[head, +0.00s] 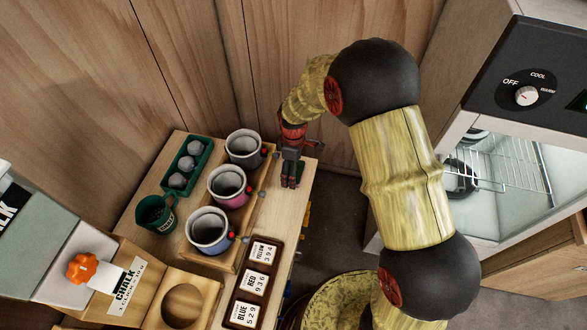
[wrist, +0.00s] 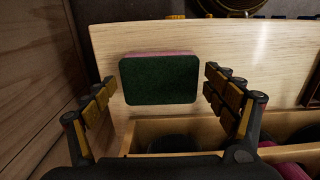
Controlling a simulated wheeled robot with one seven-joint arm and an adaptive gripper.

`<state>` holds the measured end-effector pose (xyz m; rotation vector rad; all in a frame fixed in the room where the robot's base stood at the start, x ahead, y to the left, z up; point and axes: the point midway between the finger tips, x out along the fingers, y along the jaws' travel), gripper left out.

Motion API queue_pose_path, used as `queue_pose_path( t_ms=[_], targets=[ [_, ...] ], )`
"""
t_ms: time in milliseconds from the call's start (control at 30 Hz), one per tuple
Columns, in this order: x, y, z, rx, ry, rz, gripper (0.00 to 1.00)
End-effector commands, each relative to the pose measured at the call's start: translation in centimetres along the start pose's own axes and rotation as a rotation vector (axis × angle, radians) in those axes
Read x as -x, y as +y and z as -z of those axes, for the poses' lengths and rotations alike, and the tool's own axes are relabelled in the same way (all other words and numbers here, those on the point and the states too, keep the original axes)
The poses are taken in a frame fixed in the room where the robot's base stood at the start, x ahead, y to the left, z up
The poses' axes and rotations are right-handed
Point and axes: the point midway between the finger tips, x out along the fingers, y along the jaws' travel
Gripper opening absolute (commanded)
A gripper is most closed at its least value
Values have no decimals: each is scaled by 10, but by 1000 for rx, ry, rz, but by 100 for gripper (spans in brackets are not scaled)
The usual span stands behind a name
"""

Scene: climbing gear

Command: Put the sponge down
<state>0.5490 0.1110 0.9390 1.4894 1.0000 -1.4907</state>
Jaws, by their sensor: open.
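The sponge (wrist: 160,80), dark green on the face toward me with a pink layer along its far edge, is on the pale wooden tabletop (wrist: 240,45) in the wrist view. My gripper (wrist: 161,84) is open, with one finger on each side of the sponge and a visible gap on both sides. In the head view my gripper (head: 290,182) points down at the right edge of the table, beside the cup rack. The sponge is mostly hidden there by the gripper.
A wooden rack (head: 256,210) holds three cups just left of my gripper. A green tray (head: 187,166) with grey stones and a green mug (head: 155,214) stand farther left. A label board (head: 256,281) lies nearer. Right of the table edge is open floor (head: 335,225).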

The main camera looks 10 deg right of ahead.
Motion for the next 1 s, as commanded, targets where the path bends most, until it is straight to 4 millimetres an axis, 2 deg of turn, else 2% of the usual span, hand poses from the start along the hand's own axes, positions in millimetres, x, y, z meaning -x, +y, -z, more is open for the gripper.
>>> queue_pose_path(
  t_ms=[333,467,567,800,1000],
  targets=[
    [1,0,0,0,0,0,89],
    [12,1,1,0,2,-3,89],
    [27,1,1,0,2,-4,89],
    [78,1,0,0,2,-3,89],
    [109,0,0,0,1,-1,89]
  ],
)
